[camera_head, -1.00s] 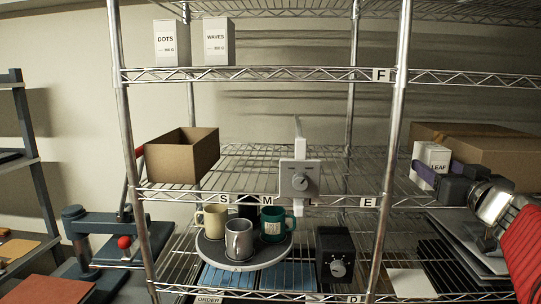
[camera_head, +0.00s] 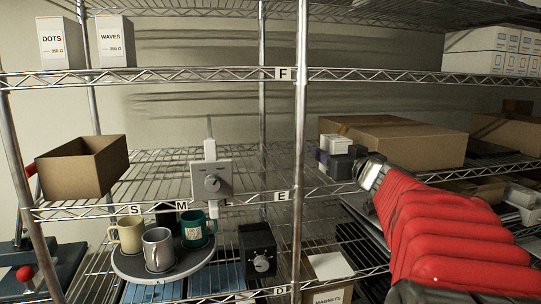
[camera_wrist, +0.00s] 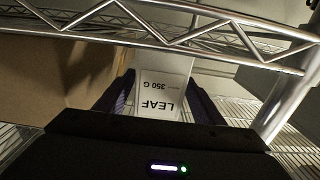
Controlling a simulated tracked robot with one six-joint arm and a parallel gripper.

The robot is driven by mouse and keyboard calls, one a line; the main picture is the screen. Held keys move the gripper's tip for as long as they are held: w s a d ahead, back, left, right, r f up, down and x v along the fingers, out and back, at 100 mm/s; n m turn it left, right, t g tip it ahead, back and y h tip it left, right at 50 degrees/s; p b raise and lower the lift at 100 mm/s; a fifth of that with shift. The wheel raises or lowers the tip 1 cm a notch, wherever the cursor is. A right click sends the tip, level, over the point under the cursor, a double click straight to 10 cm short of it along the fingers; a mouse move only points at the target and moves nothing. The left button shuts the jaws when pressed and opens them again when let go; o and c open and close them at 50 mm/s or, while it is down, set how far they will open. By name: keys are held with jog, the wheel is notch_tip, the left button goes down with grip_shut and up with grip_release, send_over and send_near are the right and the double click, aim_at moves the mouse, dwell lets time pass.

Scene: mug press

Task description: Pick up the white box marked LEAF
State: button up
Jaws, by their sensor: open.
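The white box marked LEAF shows in the wrist view (camera_wrist: 160,93), its print upside down in that picture. In the head view a white box top (camera_head: 335,144) shows beside the big carton; its lower part is hidden by my gripper. My gripper (camera_head: 336,162) is open at the shelf marked E. In the wrist view its two dark purple fingers (camera_wrist: 162,98) stand one on each side of the LEAF box. I cannot tell whether either finger touches it.
A large brown carton (camera_head: 410,142) stands close beside the LEAF box. Wire shelf edges and a post (camera_head: 300,130) lie near my arm.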

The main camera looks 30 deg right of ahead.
aim_at(329, 149)
jog(key=shift+x, duration=1.7)
jog(key=shift+d, duration=0.15)
jog(key=shift+s, duration=0.1)
jog(key=shift+c, duration=0.3)
jog(key=c, duration=1.4)
